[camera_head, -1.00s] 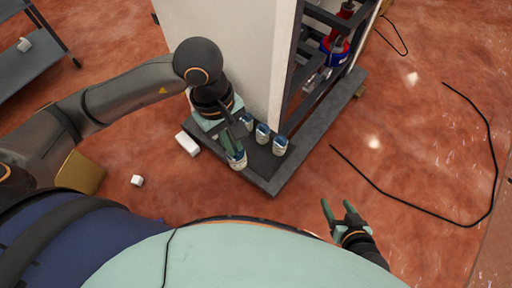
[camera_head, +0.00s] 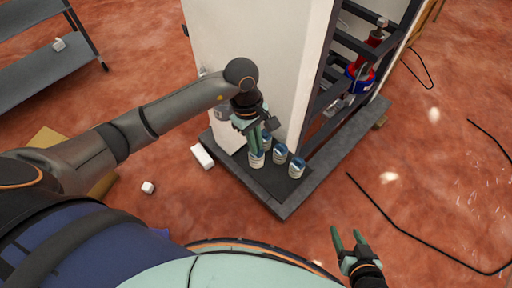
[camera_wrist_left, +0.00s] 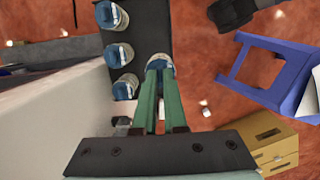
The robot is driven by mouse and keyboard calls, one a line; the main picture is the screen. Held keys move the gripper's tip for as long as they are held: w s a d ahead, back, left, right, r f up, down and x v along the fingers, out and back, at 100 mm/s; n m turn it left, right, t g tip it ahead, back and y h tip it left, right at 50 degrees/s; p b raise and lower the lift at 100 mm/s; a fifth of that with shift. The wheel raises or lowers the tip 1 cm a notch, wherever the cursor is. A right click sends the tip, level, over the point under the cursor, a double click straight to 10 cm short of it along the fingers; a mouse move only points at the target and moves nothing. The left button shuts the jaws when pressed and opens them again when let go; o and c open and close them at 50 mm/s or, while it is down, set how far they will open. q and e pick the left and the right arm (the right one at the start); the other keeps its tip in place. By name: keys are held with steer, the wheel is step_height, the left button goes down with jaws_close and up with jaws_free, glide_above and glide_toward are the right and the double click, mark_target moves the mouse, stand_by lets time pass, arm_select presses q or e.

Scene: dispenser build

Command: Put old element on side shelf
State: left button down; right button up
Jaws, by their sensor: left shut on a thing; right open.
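My left gripper (camera_head: 254,146) is shut on a white canister with a blue top (camera_head: 257,160), likely the old element. The canister also shows between the green fingers in the left wrist view (camera_wrist_left: 160,62). It is beside a row of similar canisters, (camera_head: 280,154) and (camera_head: 297,168) among them, standing on a dark ledge (camera_head: 283,196) at the cabinet's foot. I cannot tell whether the held one touches the ledge. The row also shows in the left wrist view (camera_wrist_left: 117,55). A grey side shelf (camera_head: 45,70) stands at the far left. My right gripper (camera_head: 350,244) is open and empty.
The white cabinet (camera_head: 245,40) with a dark frame stands behind the ledge. A white block (camera_head: 202,156) lies beside the ledge. A small white cube (camera_head: 148,187) and a black cable (camera_head: 400,228) lie on the floor. A blue stool (camera_wrist_left: 275,65) shows in the left wrist view.

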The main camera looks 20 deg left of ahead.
arm_select(q)
steer(key=shift+w+a+f, duration=0.2)
steer(key=shift+w+f, duration=0.4)
steer(key=shift+f, duration=0.15)
steer(key=shift+w+f, duration=0.15)
steer(key=shift+f, duration=1.5)
steer(key=shift+a+f+b, duration=0.1)
steer(key=shift+f+b, duration=0.05)
steer(key=shift+b, duration=0.15)
steer(key=c, duration=1)
jaws_free()
